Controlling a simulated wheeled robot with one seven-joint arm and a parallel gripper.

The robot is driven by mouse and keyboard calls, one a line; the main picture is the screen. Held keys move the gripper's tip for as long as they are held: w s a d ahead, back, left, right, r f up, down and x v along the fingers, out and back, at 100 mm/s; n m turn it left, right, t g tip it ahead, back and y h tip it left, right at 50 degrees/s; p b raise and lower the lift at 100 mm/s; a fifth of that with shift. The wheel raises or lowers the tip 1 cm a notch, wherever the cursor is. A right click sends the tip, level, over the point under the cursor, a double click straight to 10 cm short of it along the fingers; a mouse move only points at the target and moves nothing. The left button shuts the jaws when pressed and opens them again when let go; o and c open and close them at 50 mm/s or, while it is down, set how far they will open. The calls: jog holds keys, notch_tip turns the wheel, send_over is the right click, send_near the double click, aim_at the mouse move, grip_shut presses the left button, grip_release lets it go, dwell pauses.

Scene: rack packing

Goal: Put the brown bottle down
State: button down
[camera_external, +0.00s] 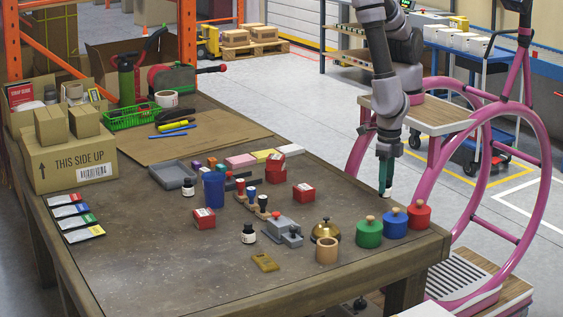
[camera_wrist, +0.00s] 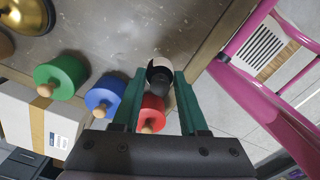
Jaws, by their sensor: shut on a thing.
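My gripper (camera_external: 386,186) points down near the table's right edge, behind the colored knobbed pots. Its green fingers (camera_wrist: 158,97) are shut on a small bottle with a dark upper part and a white label (camera_wrist: 160,68). In the external view the fingers mostly hide the bottle; only a pale bit shows under the tips. I cannot tell whether its base touches the table (camera_external: 330,180).
Red (camera_external: 419,215), blue (camera_external: 395,223) and green (camera_external: 369,232) knobbed pots stand close by, in front of my gripper. A brass bell (camera_external: 325,231) and a tan cup (camera_external: 326,250) are left of them. The table top left of my gripper is mostly bare. A pink frame (camera_external: 483,135) stands beyond the edge.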

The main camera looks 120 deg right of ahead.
notch_tip(320, 180, up, 3)
jog(key=shift+r, duration=0.15)
jog(key=w+a+m, duration=0.1)
jog(key=w+m, duration=0.1)
jog(key=w, duration=0.5)
jog(key=w+a+m, duration=0.2)
jog(key=w+m, duration=0.1)
jog(key=w, duration=0.4)
jog(key=w+a+m, duration=0.2)
jog(key=w, duration=0.5)
jog(key=shift+w+a+r+m, duration=0.2)
jog(key=shift+w+m, duration=0.1)
jog(key=shift+w, duration=0.05)
jog(key=w+m, duration=0.5)
jog(key=w, duration=0.6)
jog(key=r+m, duration=0.1)
jog(key=m, duration=0.4)
send_over(259, 256)
notch_tip(259, 256, down, 9)
jog(key=shift+d+f, duration=0.1)
jog(key=shift+c, duration=2.2)
grip_release()
